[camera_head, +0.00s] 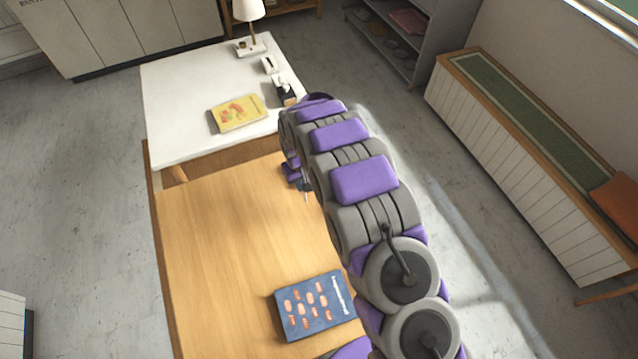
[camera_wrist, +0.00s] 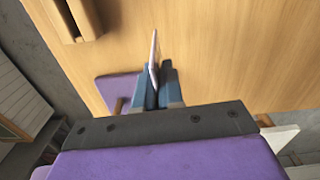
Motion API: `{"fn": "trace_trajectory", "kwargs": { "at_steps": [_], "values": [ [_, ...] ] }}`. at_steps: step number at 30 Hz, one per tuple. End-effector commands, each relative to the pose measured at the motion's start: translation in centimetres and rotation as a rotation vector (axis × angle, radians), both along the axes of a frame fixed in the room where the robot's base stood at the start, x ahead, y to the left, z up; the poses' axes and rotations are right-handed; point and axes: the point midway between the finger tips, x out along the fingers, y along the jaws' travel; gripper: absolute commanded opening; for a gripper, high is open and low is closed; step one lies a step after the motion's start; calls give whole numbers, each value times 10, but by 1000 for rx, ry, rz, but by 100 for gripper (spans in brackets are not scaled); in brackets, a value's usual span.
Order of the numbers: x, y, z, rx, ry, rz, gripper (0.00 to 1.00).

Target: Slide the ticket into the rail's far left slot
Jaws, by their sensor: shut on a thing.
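In the head view my gripper (camera_head: 303,183) is small and partly hidden behind my arm, over the far right part of the wooden table. A wooden piece with a groove (camera_wrist: 72,22) lies at the upper left of the wrist view, apart from the ticket. I cannot tell whether it is the rail. No slots can be made out clearly in either view.
The wooden table (camera_head: 215,240) is mostly bare, with a blue book (camera_head: 313,304) at its near end. A white table (camera_head: 175,95) beyond it holds a yellow book (camera_head: 238,113), a lamp (camera_head: 248,12) and small dark and white items (camera_head: 284,92).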

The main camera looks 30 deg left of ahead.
Motion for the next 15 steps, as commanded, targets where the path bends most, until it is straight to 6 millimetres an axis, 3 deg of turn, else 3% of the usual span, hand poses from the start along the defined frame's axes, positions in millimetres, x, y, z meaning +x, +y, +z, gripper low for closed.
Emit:
{"fn": "trace_trajectory", "kwargs": {
  "at_steps": [6, 15],
  "values": [
    [-6, 14, 4, -2, 1, 1, 0],
    [-7, 17, 18, -1, 1, -1, 0]
  ]
}}
